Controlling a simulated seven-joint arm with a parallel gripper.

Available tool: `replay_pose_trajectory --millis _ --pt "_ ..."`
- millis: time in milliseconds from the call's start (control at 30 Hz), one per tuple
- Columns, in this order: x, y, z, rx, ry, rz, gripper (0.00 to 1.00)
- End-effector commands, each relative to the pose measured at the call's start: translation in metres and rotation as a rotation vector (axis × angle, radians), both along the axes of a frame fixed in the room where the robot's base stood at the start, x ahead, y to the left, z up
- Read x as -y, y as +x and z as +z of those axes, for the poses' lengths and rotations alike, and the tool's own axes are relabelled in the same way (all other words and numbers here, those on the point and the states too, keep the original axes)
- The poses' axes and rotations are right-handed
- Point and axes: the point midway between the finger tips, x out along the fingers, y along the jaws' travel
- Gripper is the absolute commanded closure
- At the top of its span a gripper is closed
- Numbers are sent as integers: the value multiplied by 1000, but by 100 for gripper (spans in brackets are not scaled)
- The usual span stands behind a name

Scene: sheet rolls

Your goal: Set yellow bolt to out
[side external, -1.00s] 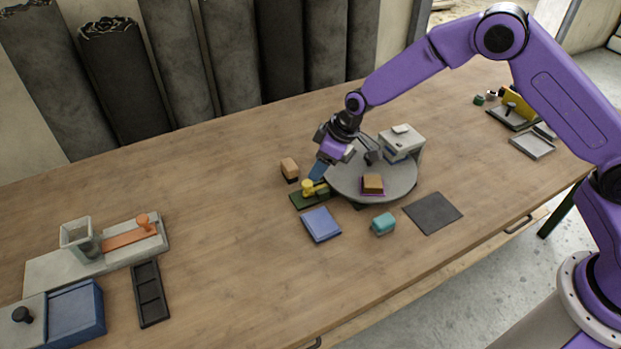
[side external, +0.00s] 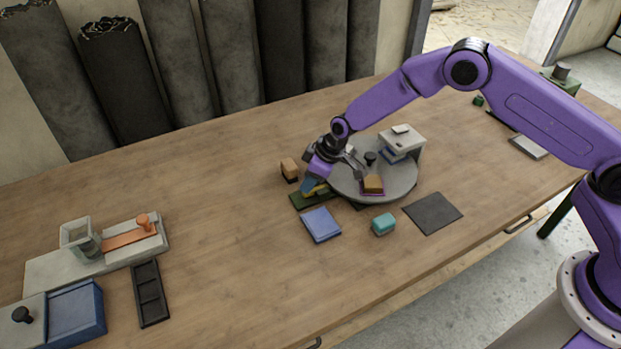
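The yellow bolt (side external: 319,189) sits on a dark green base plate (side external: 303,202) left of the round grey turntable. My gripper (side external: 309,187) is low over the bolt, pointing down at it. The gripper and its blue fingertip hide most of the bolt, including its knob. I cannot tell whether the fingers touch the knob or are closed on it.
The grey turntable (side external: 345,184) carries a brown block (side external: 373,183) and stands right beside the bolt. A wooden block (side external: 289,167), a blue tile (side external: 321,224) and a teal block (side external: 383,223) lie close by.

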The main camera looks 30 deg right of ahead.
Motion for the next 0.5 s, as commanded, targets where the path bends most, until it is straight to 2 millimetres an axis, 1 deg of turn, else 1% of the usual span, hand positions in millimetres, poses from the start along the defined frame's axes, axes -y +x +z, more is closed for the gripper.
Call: replay_pose_trajectory --millis 33,67,233,500 --pt "0 0 0 0 0 0 92" --pt "0 0 0 0 0 0 100" --pt "-2 0 0 0 0 1 100" --pt "-27 0 0 1 -1 4 100"
